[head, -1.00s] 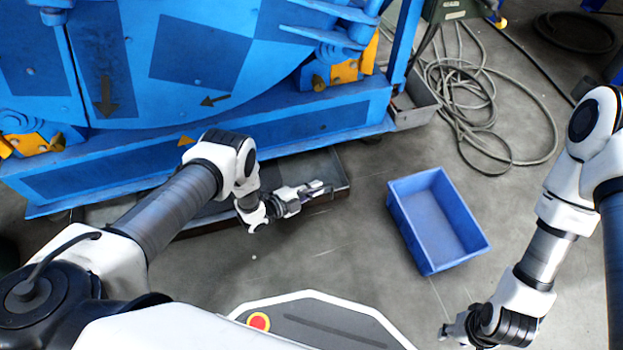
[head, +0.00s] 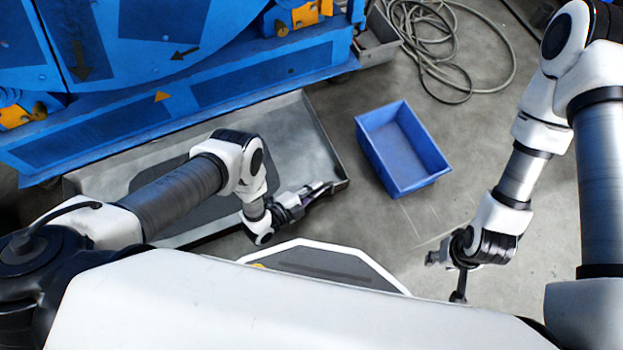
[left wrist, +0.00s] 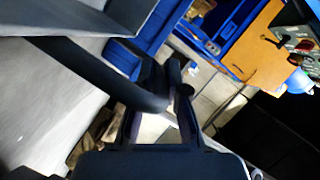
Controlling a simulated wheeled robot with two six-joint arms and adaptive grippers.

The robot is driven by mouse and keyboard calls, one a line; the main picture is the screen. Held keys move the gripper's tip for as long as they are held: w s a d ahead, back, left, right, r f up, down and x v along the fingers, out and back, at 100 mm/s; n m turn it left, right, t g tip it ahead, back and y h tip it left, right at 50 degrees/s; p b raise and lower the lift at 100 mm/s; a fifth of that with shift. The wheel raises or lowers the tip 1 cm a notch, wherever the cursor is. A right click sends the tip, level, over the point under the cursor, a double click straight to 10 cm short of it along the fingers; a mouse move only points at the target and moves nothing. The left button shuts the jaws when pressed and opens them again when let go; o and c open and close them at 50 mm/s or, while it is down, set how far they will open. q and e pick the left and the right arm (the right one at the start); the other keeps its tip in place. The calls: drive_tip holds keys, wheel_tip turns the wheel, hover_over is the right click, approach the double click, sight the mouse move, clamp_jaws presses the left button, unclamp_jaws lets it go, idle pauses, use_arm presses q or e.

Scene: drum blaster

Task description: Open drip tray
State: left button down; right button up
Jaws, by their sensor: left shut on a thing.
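The drip tray (head: 300,140) is a wide, shallow grey metal tray. It sticks well out from under the blue machine in the head view, with much of its inside showing and my left arm crossing over it. My left gripper (head: 322,189) is at the tray's near right corner, shut on its front edge or handle. In the left wrist view, a dark curved bar (left wrist: 95,75) runs along the grey tray to between my left fingers (left wrist: 168,92). My right gripper (head: 445,268) hangs over bare floor to the right, apart from the tray; its finger opening is unclear.
A blue bin (head: 403,150) stands on the floor just right of the tray. The blue machine (head: 220,80) rises behind the tray. A coiled grey hose (head: 440,50) lies at the back right. Floor between bin and right arm is clear.

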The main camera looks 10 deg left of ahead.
use_arm(q)
drive_tip(key=c, duration=1.2)
unclamp_jaws()
drive_tip(key=v, duration=1.2)
